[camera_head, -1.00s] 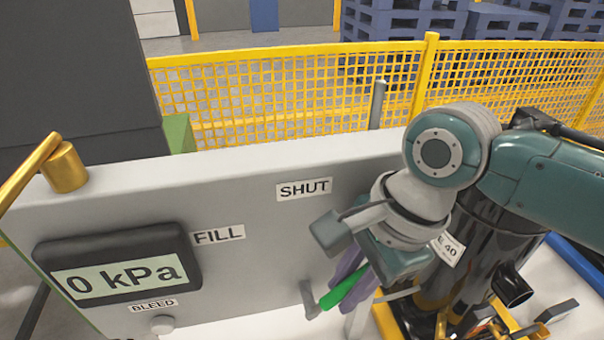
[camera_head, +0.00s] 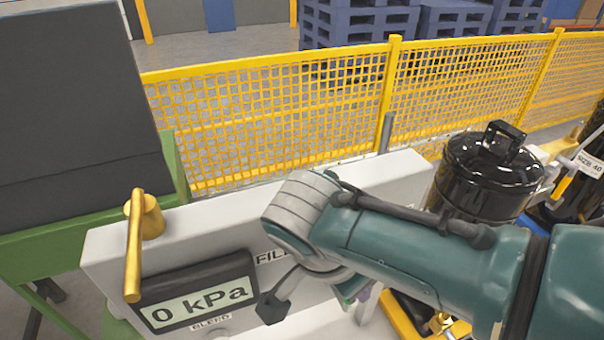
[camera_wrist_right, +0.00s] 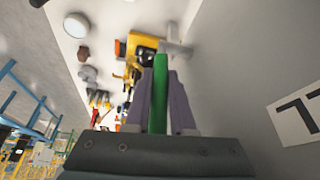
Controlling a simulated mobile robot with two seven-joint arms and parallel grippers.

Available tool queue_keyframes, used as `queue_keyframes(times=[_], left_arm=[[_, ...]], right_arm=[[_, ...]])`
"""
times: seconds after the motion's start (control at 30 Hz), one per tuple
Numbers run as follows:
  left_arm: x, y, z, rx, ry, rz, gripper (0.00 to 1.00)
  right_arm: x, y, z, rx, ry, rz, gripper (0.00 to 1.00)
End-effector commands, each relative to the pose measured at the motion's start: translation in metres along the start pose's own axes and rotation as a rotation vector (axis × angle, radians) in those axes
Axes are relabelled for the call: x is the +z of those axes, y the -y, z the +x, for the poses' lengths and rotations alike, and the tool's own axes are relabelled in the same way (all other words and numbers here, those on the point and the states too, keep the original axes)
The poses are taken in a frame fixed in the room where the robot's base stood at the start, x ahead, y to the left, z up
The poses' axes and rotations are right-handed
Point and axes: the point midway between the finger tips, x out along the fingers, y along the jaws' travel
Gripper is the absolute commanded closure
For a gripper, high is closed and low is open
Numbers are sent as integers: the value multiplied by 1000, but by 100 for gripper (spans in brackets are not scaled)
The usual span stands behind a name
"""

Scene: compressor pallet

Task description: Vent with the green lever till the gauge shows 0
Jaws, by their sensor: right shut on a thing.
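The gauge (camera_head: 198,304) on the grey panel reads 0 kPa in the head view. My right gripper (camera_wrist_right: 161,80) is shut on the green lever (camera_wrist_right: 159,105), which stands between its two purple fingers in the right wrist view. In the head view my right arm crosses in front of the panel and hides most of the lever and gripper; a purple finger shows below the arm. The FILL label is partly covered, and the SHUT label is hidden. My left gripper is not in view.
A brass handle (camera_head: 134,250) stands out at the panel's (camera_head: 105,250) left end. A black tank (camera_head: 490,175) stands to the right. A yellow mesh fence (camera_head: 270,115) runs behind the panel. A green-framed dark cabinet (camera_head: 75,110) is at the left.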

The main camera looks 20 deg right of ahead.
Motion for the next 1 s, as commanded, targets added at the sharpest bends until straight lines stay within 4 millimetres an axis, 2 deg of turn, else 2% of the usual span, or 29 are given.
queue_keyframes(times=[0.2,0.7,0.73,1.0], left_arm=[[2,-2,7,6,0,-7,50],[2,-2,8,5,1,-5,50],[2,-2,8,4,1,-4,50],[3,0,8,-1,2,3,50]], right_arm=[[4,1,0,11,-57,-5,100],[3,0,0,14,-74,-7,100],[3,0,0,14,-74,-6,76],[3,0,-1,14,-74,-6,48]])
